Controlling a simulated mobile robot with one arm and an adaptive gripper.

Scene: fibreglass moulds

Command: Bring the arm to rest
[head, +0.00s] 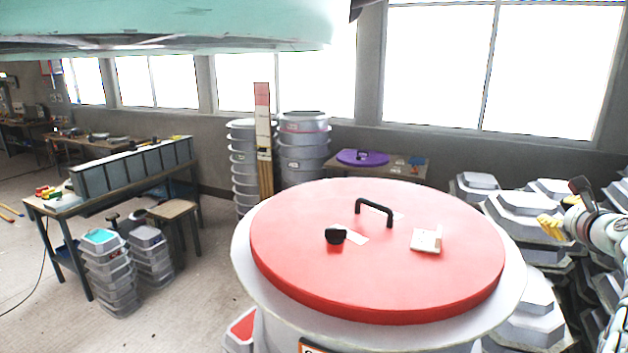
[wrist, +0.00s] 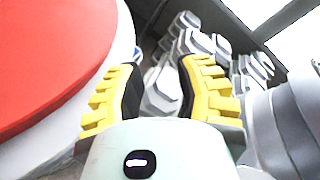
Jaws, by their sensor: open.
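My gripper (head: 552,228) is at the right edge of the head view, to the right of the round red lid. Its yellow fingers also show in the wrist view (wrist: 158,85), spread apart with nothing between them. My arm runs down along the right edge of the head view, and its lower part is cut off there. The red lid (head: 300,225) with a black handle (head: 374,208) lies on a large pale round drum (head: 510,290). The lid also fills the left of the wrist view (wrist: 45,60).
A black knob-like object (head: 335,234) and a small pale block (head: 426,241) lie on the lid. Stacked grey moulds (head: 520,215) crowd the right, close to my gripper. A workbench (head: 60,207) stands at left. Open floor (head: 195,290) lies between bench and drum.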

